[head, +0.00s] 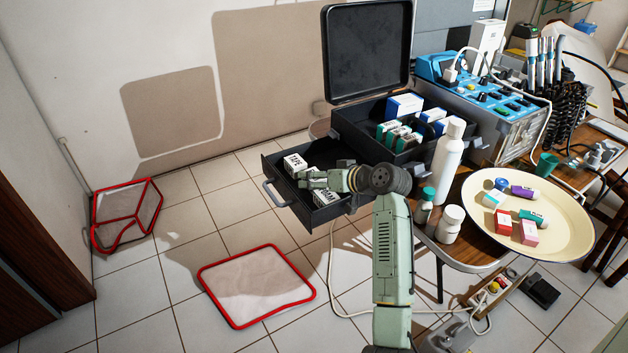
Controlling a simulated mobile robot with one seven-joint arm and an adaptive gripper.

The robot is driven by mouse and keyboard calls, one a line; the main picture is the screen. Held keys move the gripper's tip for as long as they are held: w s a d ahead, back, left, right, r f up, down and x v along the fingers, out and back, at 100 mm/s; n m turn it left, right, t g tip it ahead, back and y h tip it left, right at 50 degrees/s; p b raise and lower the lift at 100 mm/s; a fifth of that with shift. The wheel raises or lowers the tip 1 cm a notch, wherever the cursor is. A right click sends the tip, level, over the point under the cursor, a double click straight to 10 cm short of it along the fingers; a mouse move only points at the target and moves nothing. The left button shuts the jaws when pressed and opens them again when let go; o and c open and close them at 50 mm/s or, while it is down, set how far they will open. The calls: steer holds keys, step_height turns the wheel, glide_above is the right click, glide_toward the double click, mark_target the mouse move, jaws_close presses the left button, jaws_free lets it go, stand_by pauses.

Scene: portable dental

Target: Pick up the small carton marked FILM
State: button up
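My gripper (308,180) reaches left over the open black drawer (265,172). It is between a white carton that seems to read TAPE (295,162) and another white carton (325,198) with dark lettering, partly covered by my gripper. I cannot clearly read FILM on any carton, and the lettering on the second one is too small and partly hidden. My gripper's fingers are small and seen from above and behind, so I cannot tell whether they are open or shut, or whether they touch a carton.
A black case (365,50) with its lid up holds several cartons above the drawer. A white bottle (447,165), a white jar (450,224) and a cream tray (570,235) with small boxes stand on the table at right. A red-framed mat (255,285) lies on the floor.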

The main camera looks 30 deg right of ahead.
steer(key=c, duration=0.9)
steer(key=shift+r, duration=0.1)
